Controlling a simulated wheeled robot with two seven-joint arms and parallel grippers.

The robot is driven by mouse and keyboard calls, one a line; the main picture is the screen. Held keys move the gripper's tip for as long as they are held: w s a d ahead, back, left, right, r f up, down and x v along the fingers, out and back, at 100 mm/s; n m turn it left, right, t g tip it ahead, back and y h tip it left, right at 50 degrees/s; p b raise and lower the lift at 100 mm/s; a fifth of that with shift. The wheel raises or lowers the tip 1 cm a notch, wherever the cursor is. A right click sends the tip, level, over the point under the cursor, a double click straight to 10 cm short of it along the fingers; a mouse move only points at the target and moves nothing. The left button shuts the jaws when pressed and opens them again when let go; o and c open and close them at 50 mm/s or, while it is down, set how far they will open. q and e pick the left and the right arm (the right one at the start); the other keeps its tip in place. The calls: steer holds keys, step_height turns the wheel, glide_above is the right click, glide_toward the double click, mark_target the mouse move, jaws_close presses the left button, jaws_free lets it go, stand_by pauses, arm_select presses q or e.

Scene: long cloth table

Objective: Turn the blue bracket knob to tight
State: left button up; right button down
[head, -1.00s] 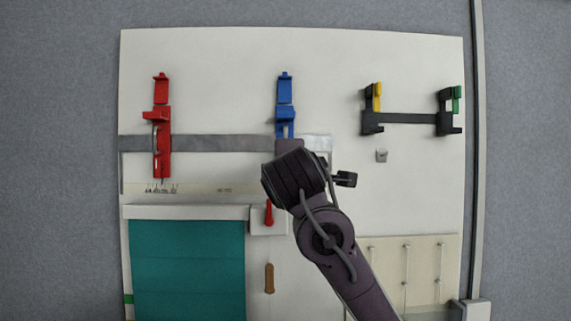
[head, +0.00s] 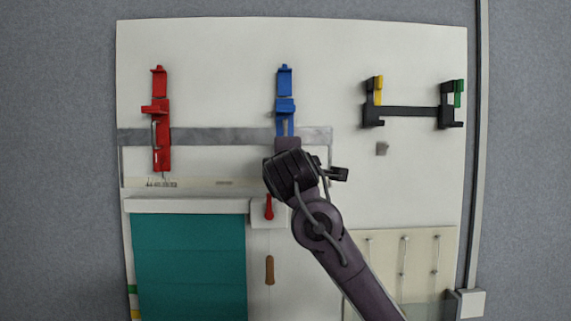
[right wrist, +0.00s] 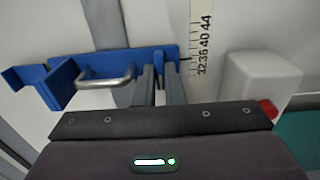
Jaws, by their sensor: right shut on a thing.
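The blue bracket (head: 285,82) is mounted upright on the white board, with its lower end hidden behind my right arm in the head view. In the right wrist view the blue bracket (right wrist: 60,82) lies across the upper left, with a metal loop in front of it. My right gripper (right wrist: 160,80) has its two grey fingers close together at the bracket's lower end. The knob's turn angle cannot be seen. My left gripper is not in view.
A red bracket (head: 160,135) hangs left on the same grey strip (head: 220,136). A black rack (head: 410,112) with yellow and green clips is at right. Below are a teal blind (head: 188,265), a red lever (head: 268,208) and a cream panel (head: 388,265). A printed scale (right wrist: 201,50) is beside the fingers.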

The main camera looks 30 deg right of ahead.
steer(key=m+b, duration=0.2)
steer(key=m, duration=0.2)
steer(key=shift+f+b, duration=0.15)
steer(key=shift+b, duration=0.25)
steer(key=m+b, duration=0.3)
steer(key=m, duration=0.2)
steer(key=shift+m, duration=0.4)
steer(key=m+b, duration=0.2)
steer(key=m, duration=0.3)
steer(key=shift+m+b, duration=0.8)
steer(key=shift+m, duration=0.8)
steer(key=c, duration=1.8)
jaws_free()
